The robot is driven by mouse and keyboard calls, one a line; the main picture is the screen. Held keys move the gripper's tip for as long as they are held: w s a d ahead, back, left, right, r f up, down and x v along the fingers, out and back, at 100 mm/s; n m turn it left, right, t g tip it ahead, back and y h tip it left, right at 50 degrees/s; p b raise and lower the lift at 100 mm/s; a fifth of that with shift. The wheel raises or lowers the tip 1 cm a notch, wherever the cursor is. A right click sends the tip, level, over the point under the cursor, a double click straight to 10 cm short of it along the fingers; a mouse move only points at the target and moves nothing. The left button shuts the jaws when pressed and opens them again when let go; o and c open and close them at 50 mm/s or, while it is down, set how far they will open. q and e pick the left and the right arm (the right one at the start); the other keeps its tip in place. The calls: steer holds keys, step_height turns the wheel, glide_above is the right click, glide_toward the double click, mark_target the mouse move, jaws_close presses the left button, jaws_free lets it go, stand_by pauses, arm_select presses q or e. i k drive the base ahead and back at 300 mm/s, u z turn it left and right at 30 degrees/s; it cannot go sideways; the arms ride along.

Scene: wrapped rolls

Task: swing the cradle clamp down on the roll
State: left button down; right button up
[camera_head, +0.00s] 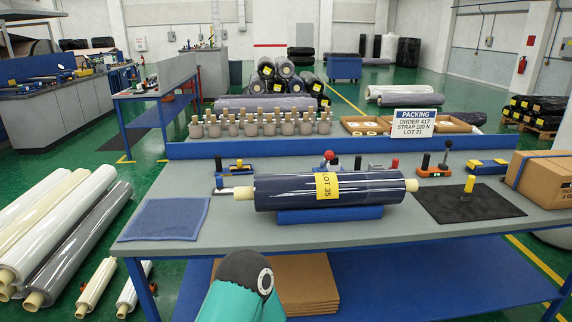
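A dark, shiny wrapped roll (375,190) lies across a blue cradle (330,215) at the middle of the bench. A yellow label reading LOT 35 (327,186) wraps its middle, and pale core ends stick out on both sides. Behind the roll, a red-and-blue knobbed fitting (328,158) and upright handles with black (358,162) and red (395,163) tops rise; their lower parts are partly hidden. I cannot tell which of them is the cradle clamp, and I see no clamp arm across the roll's top. Neither of my grippers shows; only a teal arm link of mine does.
A blue mat (165,219) lies left, a black mat (468,203) with a yellow-handled tool (469,184) right. A cardboard box (545,178) stands at the right end. Behind a raised blue edge are several capped pots (262,127) and a PACKING sign (415,122). The bench front is clear.

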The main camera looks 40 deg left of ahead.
mark_target(329, 155)
steer(key=u, duration=0.1)
steer(key=k, duration=0.55)
steer(key=u, duration=0.7)
steer(key=i, duration=0.8)
steer(key=u, duration=0.1)
